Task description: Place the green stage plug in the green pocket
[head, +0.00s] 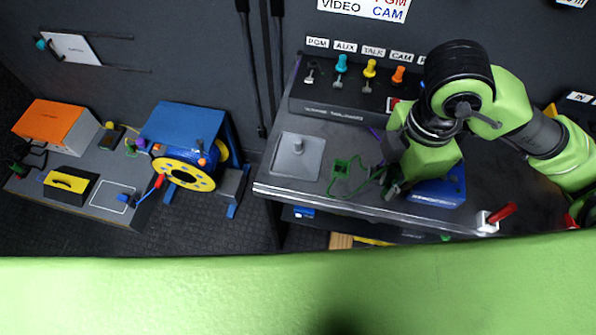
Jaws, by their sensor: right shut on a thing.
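My right gripper (384,180) reaches down over the front part of the right-hand counter, its fingers dark and small in the head view. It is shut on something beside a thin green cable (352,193). The held piece is mostly hidden by the fingers, and I cannot make out its shape; the cable suggests the green stage plug. A small green square frame (341,168), which looks like the green pocket, lies on the counter just left of the gripper, a short gap away. My left gripper is not in view.
A grey square plate with a knob (298,147) lies left of the green square. A panel (345,103) with coloured levers stands behind. A blue box (440,188) is right of the gripper, and a red-handled lever (502,213) is at the front edge. A lower bench (82,188) stands left.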

